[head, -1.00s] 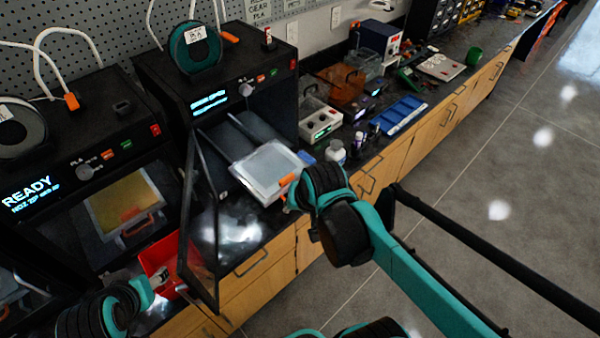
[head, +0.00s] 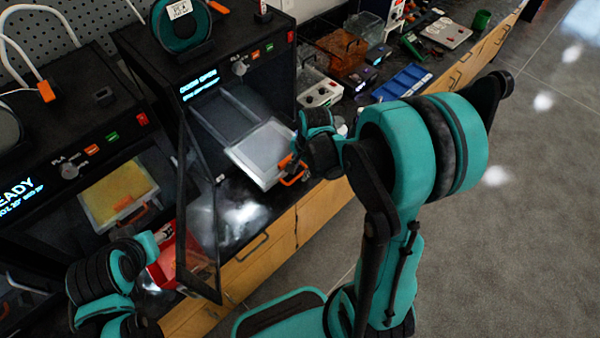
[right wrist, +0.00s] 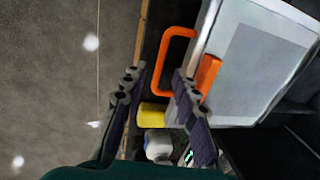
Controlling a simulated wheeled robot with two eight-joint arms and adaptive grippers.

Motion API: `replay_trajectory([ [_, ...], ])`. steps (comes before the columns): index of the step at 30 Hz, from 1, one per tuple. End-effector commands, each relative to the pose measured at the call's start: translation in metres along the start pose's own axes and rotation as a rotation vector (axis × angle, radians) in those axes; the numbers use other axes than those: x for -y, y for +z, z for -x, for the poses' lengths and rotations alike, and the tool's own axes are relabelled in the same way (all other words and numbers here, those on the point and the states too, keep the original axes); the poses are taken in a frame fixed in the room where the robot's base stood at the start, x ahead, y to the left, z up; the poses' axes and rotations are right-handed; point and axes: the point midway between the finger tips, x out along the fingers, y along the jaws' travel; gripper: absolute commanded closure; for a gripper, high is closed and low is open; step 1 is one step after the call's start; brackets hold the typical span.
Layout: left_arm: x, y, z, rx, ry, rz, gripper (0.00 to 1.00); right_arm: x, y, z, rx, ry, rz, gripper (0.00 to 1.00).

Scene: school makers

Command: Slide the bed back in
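The bed (head: 258,152), a pale plate with an orange handle (head: 293,172), sticks out of the open front of the black printer (head: 150,75) on rails. In the right wrist view the bed (right wrist: 262,60) and its handle (right wrist: 164,62) lie just past the fingertips. My right gripper (right wrist: 158,85) is open, with a finger on either side of the handle's outer bar and not closed on it. The right gripper (head: 300,160) is partly hidden by its arm in the head view. My left gripper (head: 160,255) is by the red bin, its fingers unclear.
The printer's dark glass door (head: 200,205) stands open left of the bed. A second printer (head: 75,125) with a yellow plate is at left. A red bin (head: 180,262) sits on the bench by the door. A blue tray (head: 402,82) and several small devices lie farther along.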

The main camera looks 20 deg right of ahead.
Motion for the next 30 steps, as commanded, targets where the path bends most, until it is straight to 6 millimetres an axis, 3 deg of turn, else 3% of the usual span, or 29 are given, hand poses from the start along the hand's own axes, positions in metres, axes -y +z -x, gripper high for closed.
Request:
replay_trajectory([
  [4,0.000,0.003,-0.005,0.000,0.000,0.000,0.45,0.000,0.000,-0.014,0.000,0.000,0.001,0.71],
  [13,0.000,0.003,-0.004,0.000,0.000,0.000,0.45,0.000,0.000,-0.016,0.000,0.000,0.001,0.71],
  [17,0.000,0.003,-0.004,0.000,0.000,0.000,0.45,0.000,0.000,-0.016,0.000,0.000,0.001,1.00],
  [26,0.000,0.003,-0.005,0.000,0.000,0.000,0.45,0.002,0.000,-0.017,0.000,0.000,0.002,1.00],
  [30,0.000,0.004,-0.006,0.000,0.000,0.000,0.45,0.012,0.000,-0.019,0.000,-0.001,0.003,1.00],
])
